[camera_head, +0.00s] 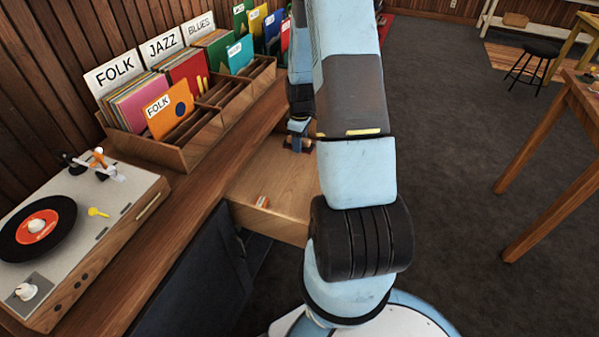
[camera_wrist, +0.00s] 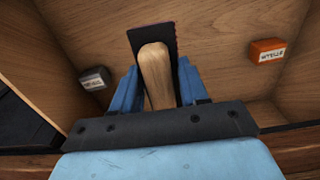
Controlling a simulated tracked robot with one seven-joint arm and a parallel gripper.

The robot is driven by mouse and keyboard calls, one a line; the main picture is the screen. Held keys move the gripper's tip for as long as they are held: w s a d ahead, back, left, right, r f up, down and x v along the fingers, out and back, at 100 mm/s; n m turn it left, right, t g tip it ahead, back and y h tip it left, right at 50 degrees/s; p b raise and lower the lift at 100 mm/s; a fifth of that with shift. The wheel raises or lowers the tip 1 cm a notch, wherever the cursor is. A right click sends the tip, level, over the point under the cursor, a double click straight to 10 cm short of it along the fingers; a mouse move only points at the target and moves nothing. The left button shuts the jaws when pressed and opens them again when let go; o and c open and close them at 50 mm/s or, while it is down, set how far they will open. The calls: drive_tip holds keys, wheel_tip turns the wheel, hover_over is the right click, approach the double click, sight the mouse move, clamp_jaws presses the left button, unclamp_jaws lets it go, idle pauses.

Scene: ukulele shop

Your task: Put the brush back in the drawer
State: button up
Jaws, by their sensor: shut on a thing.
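The brush (camera_wrist: 154,68) has a pale wooden handle and a dark, flat head. My gripper (camera_wrist: 158,76) has blue fingers on both sides of the handle and is shut on it. In the wrist view the brush is in front of the wooden floor of the open drawer (camera_wrist: 215,45). I cannot tell whether it touches that floor. In the head view the drawer (camera_head: 280,178) is pulled out from the counter, and my gripper (camera_head: 298,143) is over its far part. My arm hides part of the drawer, and the brush is not clear there.
An orange labelled box (camera_wrist: 267,51) lies to the right in the drawer and a grey labelled box (camera_wrist: 95,78) to the left. A record crate (camera_head: 190,140) and a turntable (camera_head: 75,235) stand on the counter. Open floor (camera_head: 445,110) lies to the right.

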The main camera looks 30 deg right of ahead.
sight(300, 172)
drive_tip(key=shift+f, duration=6)
drive_tip(key=o, duration=1)
drive_tip(key=shift+f, duration=0.1)
